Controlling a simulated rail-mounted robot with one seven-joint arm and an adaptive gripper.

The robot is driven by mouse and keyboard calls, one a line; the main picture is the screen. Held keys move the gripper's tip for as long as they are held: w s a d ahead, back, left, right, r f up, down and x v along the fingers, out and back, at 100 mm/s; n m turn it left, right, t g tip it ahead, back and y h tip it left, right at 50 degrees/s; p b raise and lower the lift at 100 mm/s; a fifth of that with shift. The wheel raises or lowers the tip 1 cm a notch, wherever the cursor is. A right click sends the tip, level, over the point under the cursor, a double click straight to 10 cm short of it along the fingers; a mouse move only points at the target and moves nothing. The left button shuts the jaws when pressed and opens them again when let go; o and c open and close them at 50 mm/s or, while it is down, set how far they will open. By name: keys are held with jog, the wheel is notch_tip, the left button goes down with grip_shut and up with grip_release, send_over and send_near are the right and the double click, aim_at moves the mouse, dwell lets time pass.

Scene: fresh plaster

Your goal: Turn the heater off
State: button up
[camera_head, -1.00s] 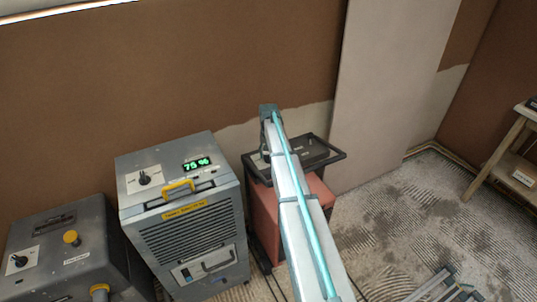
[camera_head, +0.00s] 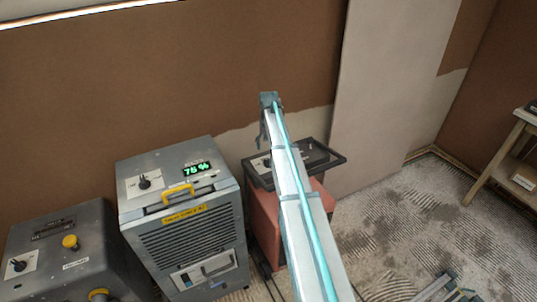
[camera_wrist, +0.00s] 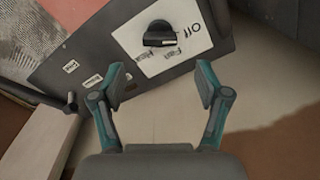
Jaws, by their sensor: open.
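The heater is a red box (camera_head: 264,213) with a dark top panel (camera_head: 327,158), standing against the back wall behind my arm. In the wrist view its panel (camera_wrist: 222,45) carries a white label plate (camera_wrist: 140,62) with a black knob (camera_wrist: 160,34). My gripper (camera_wrist: 162,75) is open and empty. Its two fingers are apart, below the knob in the picture, and do not hold it. In the head view my arm hides part of the heater and my fingers are mostly hidden.
A grey dehumidifier (camera_head: 190,240) with a green display, black knob and yellow handle stands left of the heater. Another grey machine (camera_head: 90,250) with yellow knobs is further left. A wooden stand (camera_head: 503,150) is at the right. Tools (camera_head: 445,288) lie on the rough floor.

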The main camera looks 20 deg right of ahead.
notch_tip(320, 180, up, 5)
jog(key=shift+f, duration=0.15)
dwell(0.4)
